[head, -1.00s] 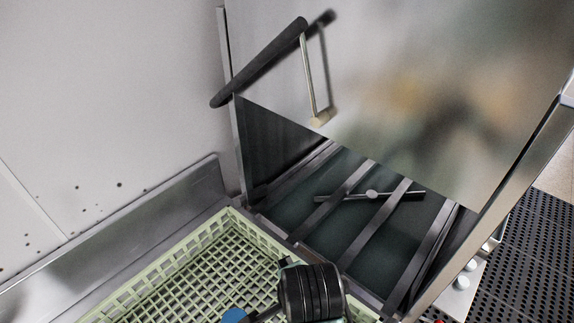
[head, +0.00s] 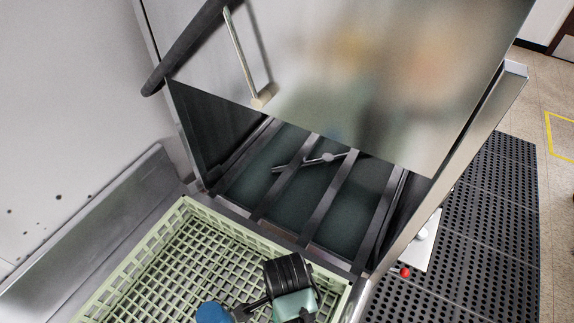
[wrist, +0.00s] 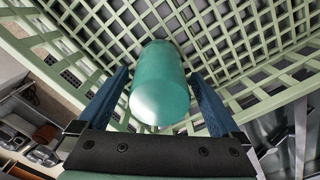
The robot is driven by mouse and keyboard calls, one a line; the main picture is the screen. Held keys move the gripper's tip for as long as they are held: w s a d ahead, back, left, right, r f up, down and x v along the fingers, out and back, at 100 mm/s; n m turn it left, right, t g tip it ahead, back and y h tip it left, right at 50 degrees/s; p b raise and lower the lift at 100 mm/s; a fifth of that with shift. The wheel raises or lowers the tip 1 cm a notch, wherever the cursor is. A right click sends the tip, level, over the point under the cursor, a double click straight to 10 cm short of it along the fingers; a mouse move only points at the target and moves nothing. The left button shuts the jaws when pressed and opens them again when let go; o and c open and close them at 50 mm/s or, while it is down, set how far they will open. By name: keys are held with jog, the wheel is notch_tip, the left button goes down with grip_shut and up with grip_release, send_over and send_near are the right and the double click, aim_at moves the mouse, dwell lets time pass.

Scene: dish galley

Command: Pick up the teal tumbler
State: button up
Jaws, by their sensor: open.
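The teal tumbler (wrist: 160,85) is in the middle of the wrist view, over the pale green rack (wrist: 235,50). Its pale, rounded end faces the camera and its body points away towards the rack's grid floor. My gripper (wrist: 160,74) is open, with one blue finger on each side of the tumbler. Narrow gaps show beside the tumbler; I see no firm contact.
A dishwasher with a raised steel hood (head: 340,70) and a dark open chamber with rails stands behind the rack. A steel ledge (head: 95,225) runs along the left wall. A black perforated mat (head: 490,220) covers the floor at the right.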

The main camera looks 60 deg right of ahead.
jog(key=shift+s+f+p, duration=0.1)
jog(key=shift+f+p, duration=0.25)
jog(key=shift+f, duration=1.85)
jog(key=c, duration=1.2)
